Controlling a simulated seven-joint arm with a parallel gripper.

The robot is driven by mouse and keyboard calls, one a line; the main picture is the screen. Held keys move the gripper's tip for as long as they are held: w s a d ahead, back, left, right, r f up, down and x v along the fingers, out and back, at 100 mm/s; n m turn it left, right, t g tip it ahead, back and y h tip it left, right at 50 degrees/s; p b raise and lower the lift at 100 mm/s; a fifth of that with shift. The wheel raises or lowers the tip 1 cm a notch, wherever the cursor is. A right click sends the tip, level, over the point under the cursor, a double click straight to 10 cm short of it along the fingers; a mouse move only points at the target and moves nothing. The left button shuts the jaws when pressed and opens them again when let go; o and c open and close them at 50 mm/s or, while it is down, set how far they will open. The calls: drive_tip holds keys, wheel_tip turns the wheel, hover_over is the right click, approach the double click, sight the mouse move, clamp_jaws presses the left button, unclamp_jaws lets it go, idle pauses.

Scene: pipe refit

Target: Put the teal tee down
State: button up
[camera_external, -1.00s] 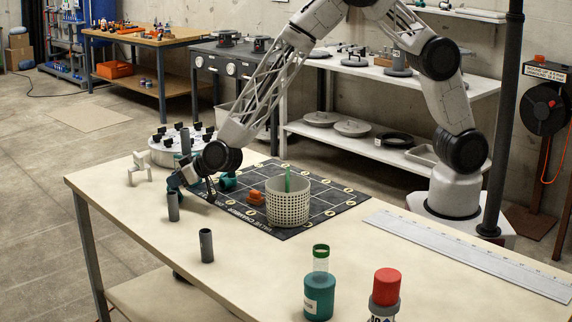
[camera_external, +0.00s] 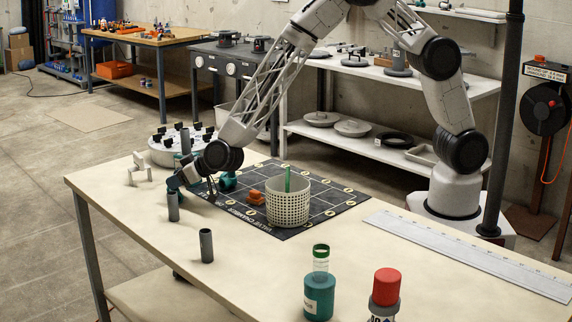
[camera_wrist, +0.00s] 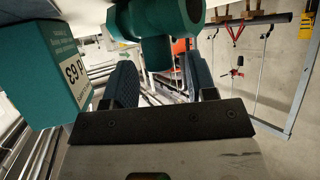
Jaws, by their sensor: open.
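The teal tee (camera_wrist: 168,18) shows at the top of the wrist view, with its short branch pointing down toward the space between my fingers. My gripper (camera_wrist: 160,75) is open, with one dark blue finger on each side of that branch. I cannot tell whether either finger touches the tee. In the external view my gripper (camera_external: 178,184) is low over the table's far left part, beside an upright grey pipe (camera_external: 173,207). A teal fitting (camera_external: 228,180) lies on the dark mat (camera_external: 325,212); I cannot tell whether it is the same tee.
A teal box (camera_wrist: 40,85) with a white label is close at the left in the wrist view. On the table are a perforated basket (camera_external: 288,207), an orange fitting (camera_external: 255,197), another grey pipe (camera_external: 206,246) and a teal bottle (camera_external: 319,292). The front left tabletop is clear.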

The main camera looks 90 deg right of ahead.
drive_tip(key=v, duration=1.1)
drive_tip(key=shift+s, duration=0.2)
drive_tip(key=shift+a+r, duration=0.1)
drive_tip(key=shift+r, duration=0.05)
idle(0.6)
drive_tip(key=s+d+r+n+g+y, duration=0.15)
drive_tip(key=s+d+r, duration=0.25)
drive_tip(key=s+r, duration=0.55)
drive_tip(key=s+d+r+n+g+y, duration=0.1)
drive_tip(key=s+d+r+g+y, duration=0.15)
drive_tip(key=s+r, duration=0.65)
drive_tip(key=s+d+r+g+h, duration=0.1)
drive_tip(key=s+d, duration=0.5)
drive_tip(key=s, duration=1)
drive_tip(key=s+d+r+g, duration=0.1)
drive_tip(key=s+d+g, duration=0.3)
drive_tip(key=s, duration=1.3)
drive_tip(key=shift+d+r+h, duration=0.25)
drive_tip(key=shift+d+h, duration=0.15)
drive_tip(key=shift+d, duration=0.85)
drive_tip(key=shift+s+m, duration=0.1)
drive_tip(key=shift+m, duration=0.15)
